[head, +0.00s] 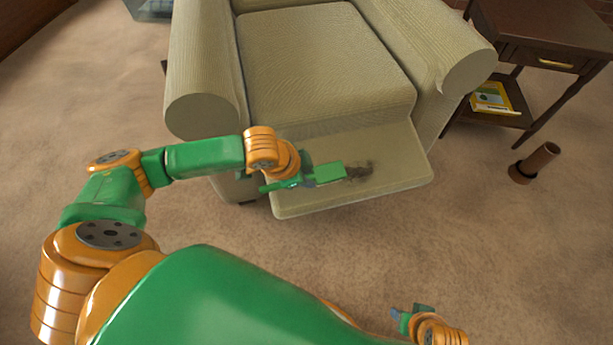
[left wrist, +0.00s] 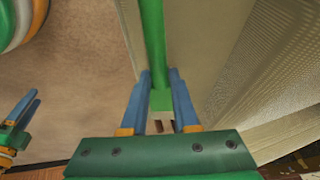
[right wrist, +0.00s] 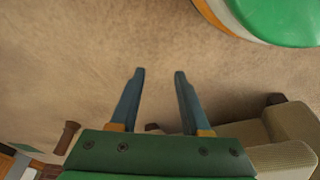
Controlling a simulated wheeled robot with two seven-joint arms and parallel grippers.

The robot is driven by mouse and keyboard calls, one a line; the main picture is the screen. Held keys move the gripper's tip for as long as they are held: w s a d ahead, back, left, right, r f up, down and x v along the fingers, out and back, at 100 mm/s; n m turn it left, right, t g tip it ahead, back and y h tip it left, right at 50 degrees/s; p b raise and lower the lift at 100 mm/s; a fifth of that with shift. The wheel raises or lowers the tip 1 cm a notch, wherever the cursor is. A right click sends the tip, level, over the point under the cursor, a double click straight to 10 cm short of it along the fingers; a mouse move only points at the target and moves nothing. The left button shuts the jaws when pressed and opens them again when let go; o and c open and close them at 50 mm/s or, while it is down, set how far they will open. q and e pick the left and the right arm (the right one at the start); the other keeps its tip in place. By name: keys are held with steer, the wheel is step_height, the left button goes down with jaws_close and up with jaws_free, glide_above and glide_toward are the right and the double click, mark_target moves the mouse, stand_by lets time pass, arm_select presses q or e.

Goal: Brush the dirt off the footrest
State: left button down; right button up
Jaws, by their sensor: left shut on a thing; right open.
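The footrest (head: 390,165) is a beige padded flap that sticks out from the front of an armchair. A dark brown patch of dirt (head: 359,172) lies on its top, right of the middle. My left gripper (head: 307,184) is shut on a green brush (head: 328,173) over the footrest, just left of the dirt. In the left wrist view the brush's green bar (left wrist: 152,45) runs up between the fingers. I cannot tell whether the bristles touch the footrest. My right gripper (head: 410,316) is open and empty, low in front of the footrest; its spread fingers show in the right wrist view (right wrist: 158,78).
The beige armchair (head: 320,60) stands behind the footrest. A dark wooden side table (head: 545,35) with a yellow book (head: 492,98) on its shelf is at the right. A brown cylindrical object (head: 535,163) lies on the carpet. The carpet in front is clear.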

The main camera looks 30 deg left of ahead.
arm_select(q)
steer(key=f+b, duration=0.2)
steer(key=shift+w+a+f+b, duration=0.15)
steer(key=shift+w+f+b, duration=0.05)
steer(key=shift+b, duration=0.2)
arm_select(e)
step_height(320, 180, up, 8)
steer(key=w+t, duration=0.2)
steer(key=shift+w+a+y, duration=0.3)
steer(key=shift+w+a, duration=0.05)
steer(key=shift+a, duration=0.05)
arm_select(q)
steer(key=shift+w+a+f+b, duration=0.1)
steer(key=shift+f+b, duration=0.2)
steer(key=shift+f, duration=0.3)
steer(key=shift+w+a+f+b, duration=0.1)
steer(key=shift+f+b, duration=0.15)
steer(key=shift+f, duration=0.3)
arm_select(e)
steer(key=shift+f, duration=0.5)
